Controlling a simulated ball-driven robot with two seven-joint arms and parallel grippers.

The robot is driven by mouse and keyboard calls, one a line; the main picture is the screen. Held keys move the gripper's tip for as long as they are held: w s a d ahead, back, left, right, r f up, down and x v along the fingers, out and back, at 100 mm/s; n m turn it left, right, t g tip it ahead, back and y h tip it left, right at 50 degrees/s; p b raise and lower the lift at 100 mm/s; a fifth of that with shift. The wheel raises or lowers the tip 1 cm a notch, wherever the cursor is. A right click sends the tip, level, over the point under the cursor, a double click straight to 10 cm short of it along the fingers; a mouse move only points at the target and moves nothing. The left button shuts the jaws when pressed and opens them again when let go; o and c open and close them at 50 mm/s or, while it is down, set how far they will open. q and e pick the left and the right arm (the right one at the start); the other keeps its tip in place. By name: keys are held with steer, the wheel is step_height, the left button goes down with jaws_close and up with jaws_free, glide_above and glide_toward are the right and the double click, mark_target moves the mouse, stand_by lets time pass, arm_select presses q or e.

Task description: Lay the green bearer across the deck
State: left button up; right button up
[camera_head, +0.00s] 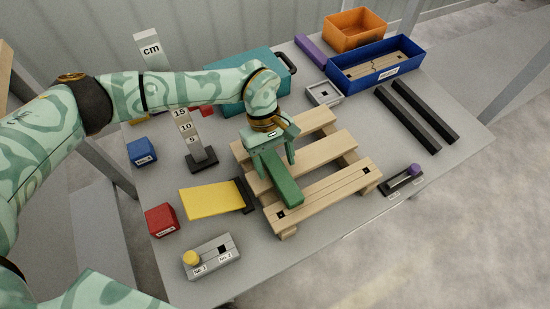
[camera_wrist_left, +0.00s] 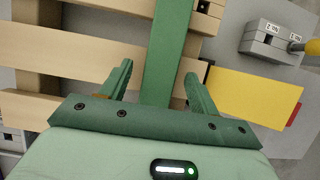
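The green bearer (camera_head: 283,185) is a long dark-green bar. It lies across the light wooden slats of the deck (camera_head: 335,186), and its near end reaches the front slat. In the left wrist view the bearer (camera_wrist_left: 166,50) runs up the picture over the slats, between the fingers. My left gripper (camera_head: 275,158) is above the bearer's far part and hides it in the head view. In the left wrist view the gripper's fingers (camera_wrist_left: 158,88) stand apart on either side of the bearer, with gaps showing, so it is open. My right gripper is not in view.
A yellow plate (camera_head: 212,201) lies left of the deck, with a grey block (camera_head: 211,257) nearer. A number post (camera_head: 190,140), teal case (camera_head: 240,92), blue tray (camera_head: 414,67) and two dark bars (camera_head: 408,118) stand around. The front right table is mostly clear.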

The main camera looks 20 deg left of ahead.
mark_target(279, 171)
arm_select(q)
steer(key=shift+r, duration=0.35)
step_height(279, 171, up, 3)
steer(key=shift+f+p, duration=0.15)
steer(key=shift+p, duration=0.6)
steer(key=r+p, duration=0.1)
steer(key=s+r, duration=0.1)
steer(key=s+r+p, duration=0.1)
steer(key=r, duration=0.1)
steer(key=shift+s+d+p, duration=0.25)
steer(key=shift+p, duration=0.1)
steer(key=s+d+r+p, duration=0.2)
steer(key=s+r+p, duration=0.3)
steer(key=s, duration=0.6)
steer(key=shift+d+r+p, duration=0.15)
steer(key=shift+r+p, duration=0.15)
steer(key=shift+p, duration=0.15)
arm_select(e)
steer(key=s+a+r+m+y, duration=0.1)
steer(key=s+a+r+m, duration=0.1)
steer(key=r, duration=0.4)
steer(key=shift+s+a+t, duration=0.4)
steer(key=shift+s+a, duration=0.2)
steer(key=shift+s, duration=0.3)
arm_select(q)
steer(key=shift+s, duration=0.1)
